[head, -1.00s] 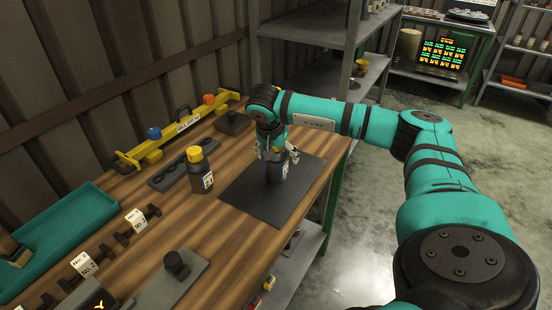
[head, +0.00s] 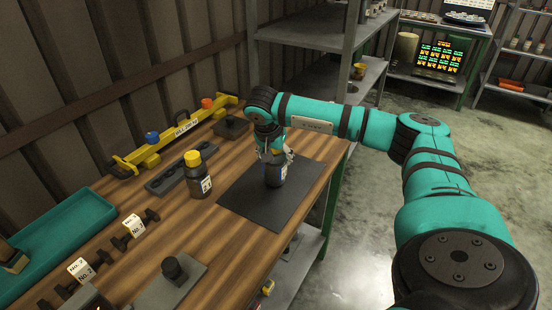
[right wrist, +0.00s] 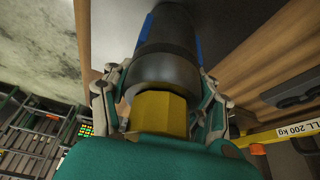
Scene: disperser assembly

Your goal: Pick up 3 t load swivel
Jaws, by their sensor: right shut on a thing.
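The load swivel in my right gripper is a dark, round body (head: 276,174) with a pale label and a yellow hexagonal top (right wrist: 160,112). It stands upright on or just above the dark mat (head: 245,207); I cannot tell whether it touches. My right gripper (head: 275,158) comes from above, its fingers shut around the upper part. In the right wrist view its fingers (right wrist: 163,95) flank the dark collar beside the yellow top. A similar dark swivel with a yellow top (head: 198,178) stands free to the left. The tonnage marks are too small to read. My left gripper is out of view.
A yellow beam (head: 180,133) lies along the wall, with a dark holder with round recesses (head: 170,178) before it. A teal tray (head: 62,232), tagged dark parts (head: 133,229) and a grey plate (head: 190,283) are at left. A grey shelf (head: 300,50) rises behind my arm.

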